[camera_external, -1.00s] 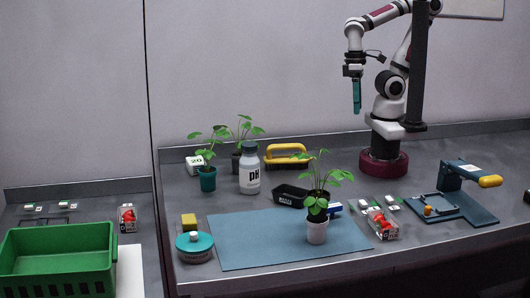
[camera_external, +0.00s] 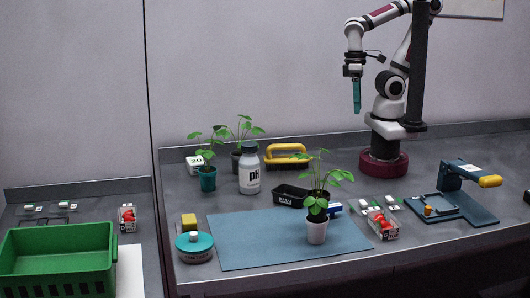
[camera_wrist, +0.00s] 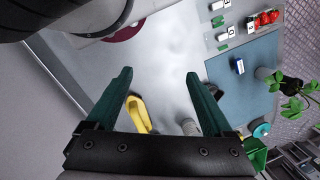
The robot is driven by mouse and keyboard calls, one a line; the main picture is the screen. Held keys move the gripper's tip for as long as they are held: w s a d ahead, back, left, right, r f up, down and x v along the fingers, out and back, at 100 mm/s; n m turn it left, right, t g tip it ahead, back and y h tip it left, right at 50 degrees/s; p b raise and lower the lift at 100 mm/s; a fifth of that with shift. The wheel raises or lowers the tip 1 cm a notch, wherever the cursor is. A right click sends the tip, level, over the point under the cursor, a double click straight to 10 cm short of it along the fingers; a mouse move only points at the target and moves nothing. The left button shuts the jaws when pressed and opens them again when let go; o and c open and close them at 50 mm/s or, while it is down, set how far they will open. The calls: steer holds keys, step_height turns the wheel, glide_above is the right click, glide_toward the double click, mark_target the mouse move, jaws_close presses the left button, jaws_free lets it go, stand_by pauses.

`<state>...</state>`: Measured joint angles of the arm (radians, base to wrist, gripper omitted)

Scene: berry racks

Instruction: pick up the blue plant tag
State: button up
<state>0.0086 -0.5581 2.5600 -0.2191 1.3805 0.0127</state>
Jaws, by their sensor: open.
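The blue plant tag (camera_external: 335,208) is small, blue and white. In the external view it shows just right of the potted plant, on the blue mat, partly hidden by the leaves. It also shows in the wrist view (camera_wrist: 238,66), near the mat's edge, right of my fingers. My gripper (camera_external: 357,108) hangs pointing down, high above the back of the bench, well apart from the tag. In the wrist view my gripper (camera_wrist: 160,75) has its two teal fingers spread with nothing between them.
The potted plant (camera_external: 317,231) stands tall beside the tag. A black tray (camera_external: 290,195) lies behind it and a berry punnet (camera_external: 383,226) to its right. A yellow-handled brush (camera_external: 287,153) is at the back. The left part of the blue mat (camera_external: 250,238) is clear.

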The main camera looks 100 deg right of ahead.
steer(key=shift+c, duration=1.4)
